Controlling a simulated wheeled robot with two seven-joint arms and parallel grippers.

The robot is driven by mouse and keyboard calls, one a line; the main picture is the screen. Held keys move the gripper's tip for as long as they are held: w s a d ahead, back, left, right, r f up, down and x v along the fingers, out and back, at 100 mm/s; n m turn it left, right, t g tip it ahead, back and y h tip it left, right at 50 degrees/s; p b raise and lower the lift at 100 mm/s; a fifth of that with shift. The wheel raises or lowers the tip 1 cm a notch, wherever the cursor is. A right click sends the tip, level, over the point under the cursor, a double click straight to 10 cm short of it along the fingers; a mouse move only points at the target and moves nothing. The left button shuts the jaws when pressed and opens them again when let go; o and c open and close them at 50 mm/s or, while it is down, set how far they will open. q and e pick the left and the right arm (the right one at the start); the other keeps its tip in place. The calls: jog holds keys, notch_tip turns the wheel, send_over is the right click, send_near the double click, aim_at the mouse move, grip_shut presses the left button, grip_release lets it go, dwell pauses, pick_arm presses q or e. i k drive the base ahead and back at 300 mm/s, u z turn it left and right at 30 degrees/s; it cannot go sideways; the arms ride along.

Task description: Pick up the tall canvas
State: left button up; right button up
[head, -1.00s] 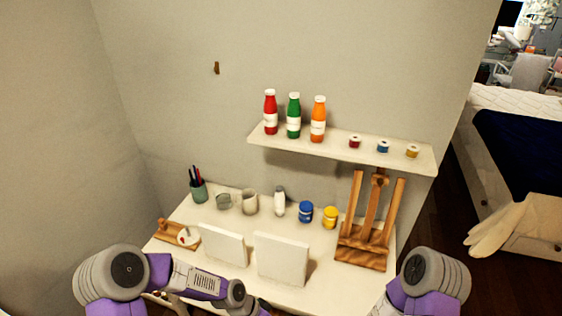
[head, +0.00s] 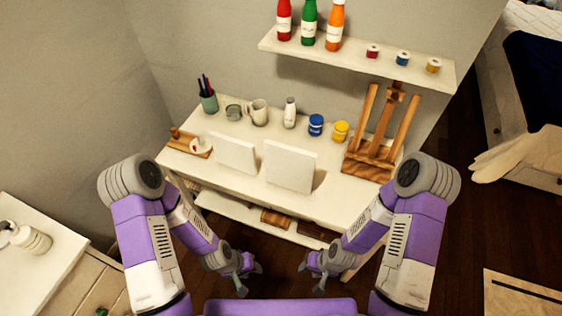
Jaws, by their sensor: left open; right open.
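Two white canvases stand upright near the front edge of the white desk (head: 330,205). The right canvas (head: 290,167) looks taller than the left canvas (head: 233,153), which is lower and wider. My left gripper (head: 248,280) is low in front of the desk, below the canvases, open and empty. My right gripper (head: 312,279) is beside it to the right, also open and empty. Neither gripper touches a canvas.
A wooden easel (head: 380,145) stands at the desk's right end. Cups, a white bottle (head: 290,112) and paint jars (head: 316,125) line the back. A wall shelf (head: 350,58) hangs above. A lower shelf (head: 225,207) sits under the desktop. A white cabinet (head: 40,250) is at left.

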aim_at(290, 167)
jog(key=u, duration=3.2)
jog(key=k, duration=2.95)
jog(key=z, duration=1.95)
